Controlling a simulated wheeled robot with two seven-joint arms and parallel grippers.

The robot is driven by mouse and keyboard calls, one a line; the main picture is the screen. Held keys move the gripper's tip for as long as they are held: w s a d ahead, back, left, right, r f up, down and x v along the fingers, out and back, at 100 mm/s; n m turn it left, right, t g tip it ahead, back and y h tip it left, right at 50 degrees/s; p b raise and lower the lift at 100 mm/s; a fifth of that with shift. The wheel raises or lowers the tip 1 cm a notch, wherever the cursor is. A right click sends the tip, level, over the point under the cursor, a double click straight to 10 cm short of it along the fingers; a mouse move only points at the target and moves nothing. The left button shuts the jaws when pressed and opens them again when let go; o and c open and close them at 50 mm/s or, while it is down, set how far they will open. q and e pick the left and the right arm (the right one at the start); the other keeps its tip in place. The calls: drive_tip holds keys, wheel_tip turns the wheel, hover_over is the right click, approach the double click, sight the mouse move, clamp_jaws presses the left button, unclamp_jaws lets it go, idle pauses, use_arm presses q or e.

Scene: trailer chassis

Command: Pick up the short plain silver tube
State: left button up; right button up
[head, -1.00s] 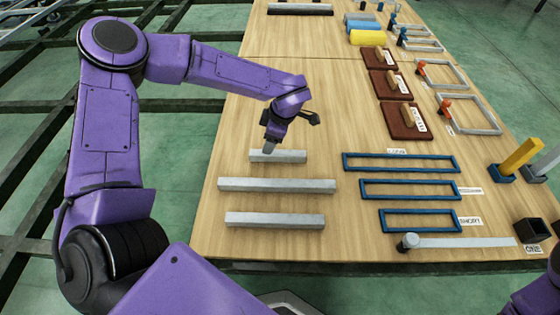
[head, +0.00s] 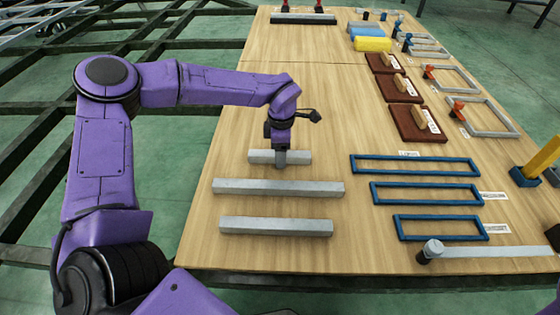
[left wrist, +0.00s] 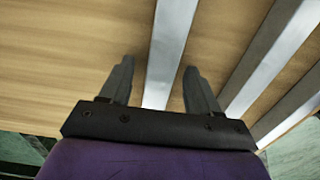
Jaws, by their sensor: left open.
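The short plain silver tube (head: 299,156) lies flat on the wooden table, the farthest of three silver tubes in the head view. My left gripper (head: 280,161) points down at its middle and hides part of it. In the left wrist view the tube (left wrist: 168,60) runs between the two fingers of my left gripper (left wrist: 158,68), one on each side. The fingers are open, with a visible gap to the tube. I cannot tell how far the tips are above the table. My right gripper is not in view.
A longer silver tube (head: 278,188) and a medium one (head: 276,227) lie nearer, parallel to the short one. Blue rectangular frames (head: 416,165) lie to the right. Brown blocks with handles (head: 416,123) stand farther back. The table left of the tubes is narrow.

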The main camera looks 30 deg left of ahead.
use_arm(q)
drive_tip(key=shift+r, duration=0.15)
clamp_jaws()
drive_tip(key=shift+r, duration=0.1)
